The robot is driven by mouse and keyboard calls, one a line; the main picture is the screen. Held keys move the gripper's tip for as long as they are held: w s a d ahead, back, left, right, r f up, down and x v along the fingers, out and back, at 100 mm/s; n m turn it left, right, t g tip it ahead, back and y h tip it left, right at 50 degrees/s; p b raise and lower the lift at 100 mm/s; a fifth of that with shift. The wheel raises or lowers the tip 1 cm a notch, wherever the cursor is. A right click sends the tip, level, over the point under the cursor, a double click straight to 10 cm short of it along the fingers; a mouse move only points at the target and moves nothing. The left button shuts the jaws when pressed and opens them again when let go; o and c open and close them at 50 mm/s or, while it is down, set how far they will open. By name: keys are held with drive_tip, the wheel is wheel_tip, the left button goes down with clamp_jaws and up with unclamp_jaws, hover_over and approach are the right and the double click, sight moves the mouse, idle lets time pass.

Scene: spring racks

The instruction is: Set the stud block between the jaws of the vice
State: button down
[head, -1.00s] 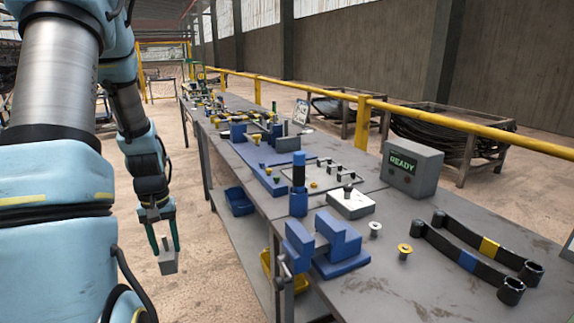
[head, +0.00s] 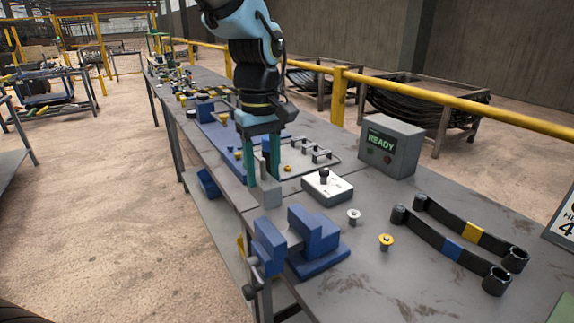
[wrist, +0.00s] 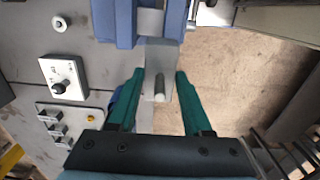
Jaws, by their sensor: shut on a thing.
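The stud block (head: 266,194) is a grey block with an upright stud. My gripper (head: 263,181) points down and is shut on it, with a green finger on each side. The block hangs near the bench's front edge, just beyond the vice. The blue vice (head: 322,236) stands at the bench edge, its jaws apart with a gap between them. In the wrist view the block (wrist: 158,68) and its pale stud sit between the fingers (wrist: 159,74), below the vice jaws (wrist: 173,22) in the picture. The block's underside is hidden.
A white box with a black knob (head: 326,186), a silver button-shaped part (head: 354,215) and a yellow one (head: 385,240) are on the bench right of the vice. A READY box (head: 390,146) stands behind. Two dark straps (head: 448,246) lie at right.

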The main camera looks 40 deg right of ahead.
drive_tip(key=s+d+r, duration=0.2)
drive_tip(key=s, duration=0.3)
drive_tip(key=shift+r, duration=0.2)
drive_tip(key=shift+s, duration=0.15)
drive_tip(key=shift+f+b, duration=1.65)
drive_tip(key=shift+f, duration=1)
drive_tip(key=shift+f+b, duration=0.95)
drive_tip(key=shift+f, duration=1)
idle(0.5)
unclamp_jaws()
idle(0.4)
wheel_tip(320, 180, up, 7)
drive_tip(key=p, duration=0.5)
drive_tip(key=shift+p, duration=0.4)
